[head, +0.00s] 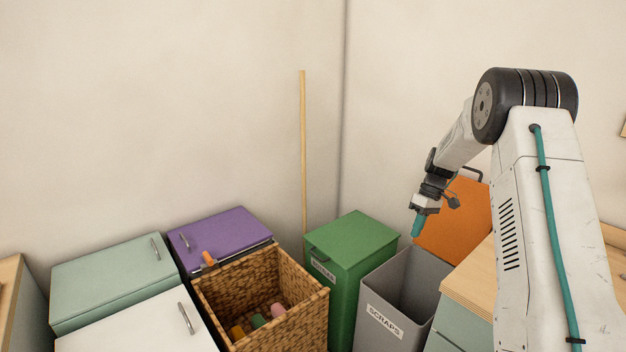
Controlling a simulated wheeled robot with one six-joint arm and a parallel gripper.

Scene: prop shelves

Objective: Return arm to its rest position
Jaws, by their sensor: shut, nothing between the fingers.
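My gripper (416,228) hangs at the end of my bent arm on the right of the head view. Its teal fingers point down and are closed together with nothing between them. It is above the back part of the open grey bin (388,318), labelled SCRAPS, and in front of an orange panel or lid (455,222). It looks apart from both, though the exact height above the bin is hard to tell.
A green lidded bin (350,240) stands left of the grey bin. A wicker basket (310,308) holds several coloured items. Purple (220,229), mint (105,270) and white (130,325) lidded boxes stand left. A pole (303,150) leans at the wall. A wooden counter (470,283) is right.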

